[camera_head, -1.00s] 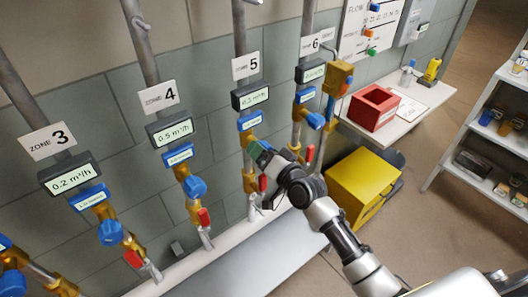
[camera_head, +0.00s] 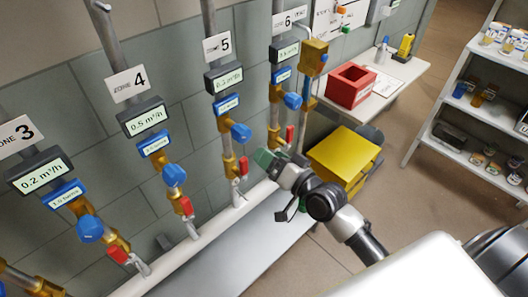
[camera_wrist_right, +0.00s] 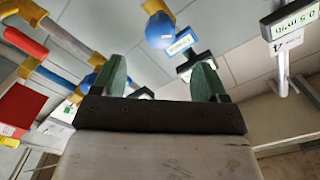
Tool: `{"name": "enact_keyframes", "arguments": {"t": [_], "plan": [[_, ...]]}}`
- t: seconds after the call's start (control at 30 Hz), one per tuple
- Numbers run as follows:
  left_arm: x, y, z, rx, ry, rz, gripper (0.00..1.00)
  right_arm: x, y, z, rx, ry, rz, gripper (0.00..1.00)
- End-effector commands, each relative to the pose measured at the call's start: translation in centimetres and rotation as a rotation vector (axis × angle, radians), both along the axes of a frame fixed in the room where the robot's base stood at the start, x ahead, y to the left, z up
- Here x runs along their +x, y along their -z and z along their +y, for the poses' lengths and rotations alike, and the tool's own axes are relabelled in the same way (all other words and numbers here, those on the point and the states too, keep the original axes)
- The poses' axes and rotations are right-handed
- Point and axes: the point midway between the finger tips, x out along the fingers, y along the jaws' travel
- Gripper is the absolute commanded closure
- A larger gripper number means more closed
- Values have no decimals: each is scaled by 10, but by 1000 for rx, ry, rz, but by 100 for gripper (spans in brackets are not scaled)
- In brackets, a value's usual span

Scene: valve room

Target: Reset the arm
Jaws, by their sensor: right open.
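My right arm reaches in from the lower right in the head view. Its gripper (camera_head: 266,160) is beside the Zone 5 pipe, near the brass fittings and red lever (camera_head: 243,166). In the right wrist view the two green fingers (camera_wrist_right: 160,82) stand wide apart with nothing between them. Beyond them show a blue knob (camera_wrist_right: 160,30) and a display, both clear of the fingers. My left gripper is not in view.
Pipes with displays for Zone 3 (camera_head: 40,172), Zone 4 (camera_head: 142,117) and others line the wall. A yellow box (camera_head: 345,155) stands behind my right arm. A red bin (camera_head: 350,86) sits on a white table (camera_head: 405,72). Shelves (camera_head: 470,135) stand at right; floor between is clear.

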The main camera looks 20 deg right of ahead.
Motion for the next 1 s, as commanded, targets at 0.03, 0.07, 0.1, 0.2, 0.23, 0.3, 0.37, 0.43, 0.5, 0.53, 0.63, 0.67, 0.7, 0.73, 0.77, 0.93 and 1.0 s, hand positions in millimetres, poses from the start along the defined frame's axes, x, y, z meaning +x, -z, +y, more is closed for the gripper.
{"name": "enact_keyframes", "arguments": {"t": [0.03,0.07,0.1,0.2,0.23,0.3,0.37,0.43,0.5,0.53,0.63,0.67,0.7,0.73,0.77,0.93,1.0], "plan": [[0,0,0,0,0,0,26,-1,0,0,0,0,0,26],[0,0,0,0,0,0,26,-1,0,0,0,1,-1,26],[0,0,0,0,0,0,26,0,0,0,0,1,-1,26],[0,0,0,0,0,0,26,0,0,0,0,1,-1,26],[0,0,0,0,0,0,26,0,0,0,0,1,-1,26],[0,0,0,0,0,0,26,0,0,0,1,0,0,26],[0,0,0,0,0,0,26,0,0,0,1,0,0,26],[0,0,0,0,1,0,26,0,0,0,1,0,0,26],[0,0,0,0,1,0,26,0,4,-1,-3,3,6,26],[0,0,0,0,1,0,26,1,8,-1,-10,7,15,26],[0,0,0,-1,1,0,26,3,41,-7,-51,30,71,26],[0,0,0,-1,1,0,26,3,57,-9,-74,40,97,26],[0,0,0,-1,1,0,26,3,81,-13,-108,53,140,26],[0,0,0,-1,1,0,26,1,102,-16,-137,62,176,26],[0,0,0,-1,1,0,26,-2,124,-19,-170,72,213,26],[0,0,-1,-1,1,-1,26,-40,249,-32,-366,80,439,26],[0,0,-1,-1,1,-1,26,-66,297,-35,-446,64,532,26]]}}
